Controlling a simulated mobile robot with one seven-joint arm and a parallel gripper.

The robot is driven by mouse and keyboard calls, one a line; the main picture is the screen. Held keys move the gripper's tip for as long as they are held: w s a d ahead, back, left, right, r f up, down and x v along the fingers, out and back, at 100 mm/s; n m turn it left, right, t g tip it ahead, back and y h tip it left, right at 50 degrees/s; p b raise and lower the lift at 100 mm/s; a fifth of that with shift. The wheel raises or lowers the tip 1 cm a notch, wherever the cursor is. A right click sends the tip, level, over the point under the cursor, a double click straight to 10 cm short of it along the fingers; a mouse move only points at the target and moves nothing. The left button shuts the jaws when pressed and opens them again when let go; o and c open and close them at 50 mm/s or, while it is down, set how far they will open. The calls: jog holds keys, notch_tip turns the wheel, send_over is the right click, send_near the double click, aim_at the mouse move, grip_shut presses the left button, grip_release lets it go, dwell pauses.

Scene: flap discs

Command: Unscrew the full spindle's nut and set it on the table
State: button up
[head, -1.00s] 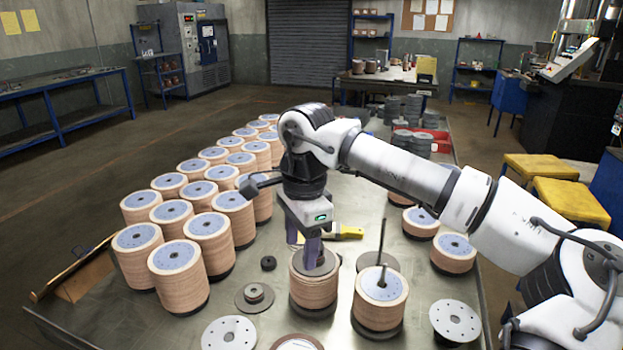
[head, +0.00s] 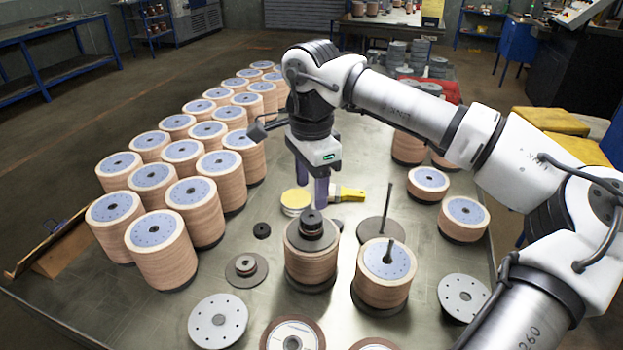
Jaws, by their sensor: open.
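A full stack of tan flap discs (head: 311,267) stands at the front middle of the table, capped by a dark round flange. A dark stepped nut (head: 312,221) sits on that flange. My gripper (head: 313,203) is open, its purple fingers pointing down just above or behind the nut; whether they touch it I cannot tell. To the right, another disc stack (head: 382,284) has a blue-grey top with a short dark spindle end sticking up. Behind that stack, a bare upright rod (head: 387,205) stands on a dark round base.
The table (head: 130,312) holds rows of disc stacks (head: 165,250) at left and shorter stacks (head: 464,218) at right. A small flange piece (head: 246,268), a small black knob (head: 262,230) and a yellow-handled brush (head: 347,194) lie nearby. Bare metal shows left of the capped stack.

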aim_at(311, 217)
jog(key=shift+f+b, duration=2.35)
jog(key=shift+f, duration=1.05)
jog(key=m+b, duration=0.1)
jog(key=m, duration=0.2)
jog(key=shift+f, duration=0.15)
jog(key=m+b, duration=0.2)
jog(key=m, duration=0.2)
jog(key=m+b, duration=0.1)
jog(key=m, duration=0.3)
jog(key=m+b, duration=0.1)
jog(key=m, duration=0.3)
